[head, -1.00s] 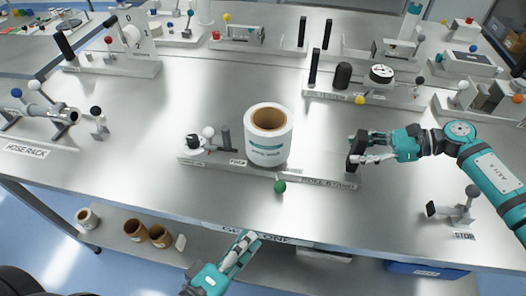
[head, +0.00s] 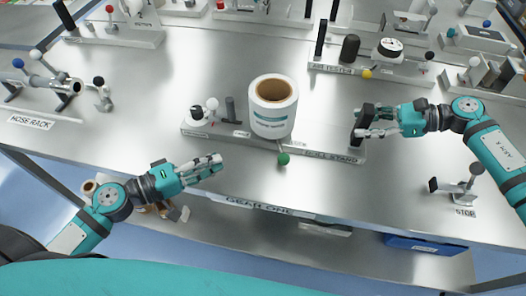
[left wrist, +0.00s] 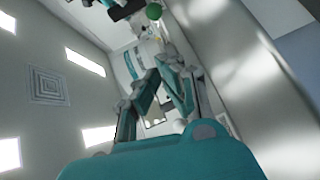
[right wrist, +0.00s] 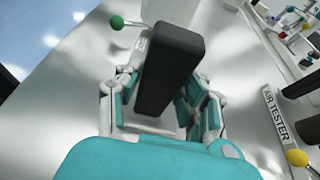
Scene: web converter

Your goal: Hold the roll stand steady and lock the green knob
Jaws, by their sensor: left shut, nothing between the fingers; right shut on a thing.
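The roll stand (head: 318,150) is a low grey base on the metal table, with a white roll (head: 274,120) upright on it. The green knob (head: 283,159) sits on a short rod at the stand's front, below the roll. It also shows in the left wrist view (left wrist: 153,11) and right wrist view (right wrist: 117,22). My right gripper (head: 365,133) is shut on the black upright handle (right wrist: 170,65) at the stand's right end. My left gripper (head: 220,162) is shut and empty near the table's front edge, left of the knob and apart from it.
A small stop device (head: 463,187) stands at the front right. The hose rack (head: 48,85) is at the left and the air tester (head: 385,72) behind the stand. Brown cores lie on a lower shelf, partly hidden by my left arm. The table between hose rack and stand is clear.

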